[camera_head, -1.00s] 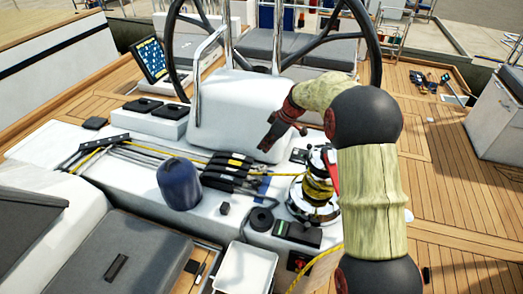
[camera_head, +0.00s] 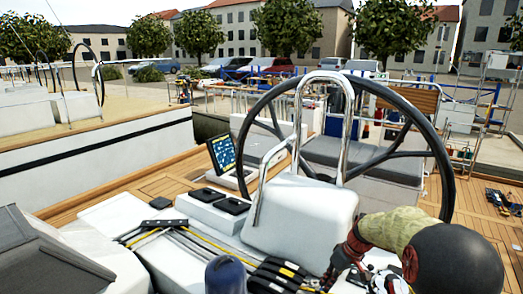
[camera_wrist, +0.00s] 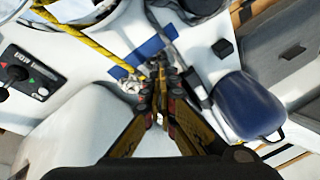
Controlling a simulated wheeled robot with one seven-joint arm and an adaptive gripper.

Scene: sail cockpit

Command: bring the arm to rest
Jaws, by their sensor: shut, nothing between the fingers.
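My gripper (camera_head: 328,284) is at the bottom of the head view, right of centre, pointing down and left beside the white wheel pedestal (camera_head: 298,212). My arm comes in from the lower right. In the wrist view my gripper (camera_wrist: 160,72) has its two fingers closed together at the tips, with nothing between them. The fingertips appear over the white console top near blue strips (camera_wrist: 151,46); whether they touch it, I cannot tell. My lower arm is out of the head view.
The steering wheel (camera_head: 446,172) stands behind my gripper. A yellow rope (camera_wrist: 92,50) and a lever panel (camera_wrist: 22,82) are nearby. A screen (camera_head: 222,153) stands farther left.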

